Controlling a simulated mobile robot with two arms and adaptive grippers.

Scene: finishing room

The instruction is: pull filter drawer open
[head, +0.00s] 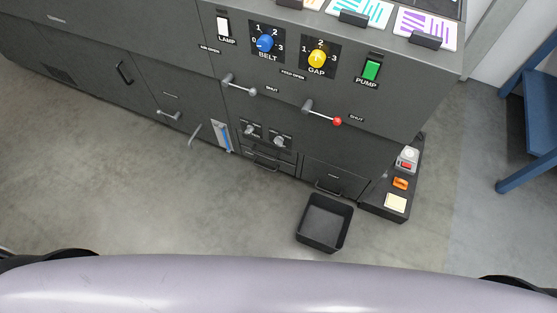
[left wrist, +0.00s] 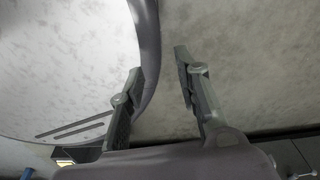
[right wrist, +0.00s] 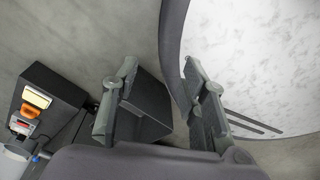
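The dark grey machine (head: 190,70) has low drawer fronts along its bottom edge. One drawer front (head: 337,175) at the lower right has a bar handle (head: 328,190). Narrower fronts with a handle (head: 262,166) sit left of it. All look closed; their labels are too small to read, so I cannot tell which is the filter drawer. My left gripper (left wrist: 158,62) is open and empty in the left wrist view. My right gripper (right wrist: 160,64) is open and empty in the right wrist view. Neither gripper shows in the head view, and neither touches a handle.
An open black bin (head: 325,222) stands on the floor before the lower right drawer. A low black box (head: 385,205) with small coloured items stands right of the machine. Levers (head: 322,113) and knobs stick out above. A blue frame (head: 528,110) is at right. Floor at left is clear.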

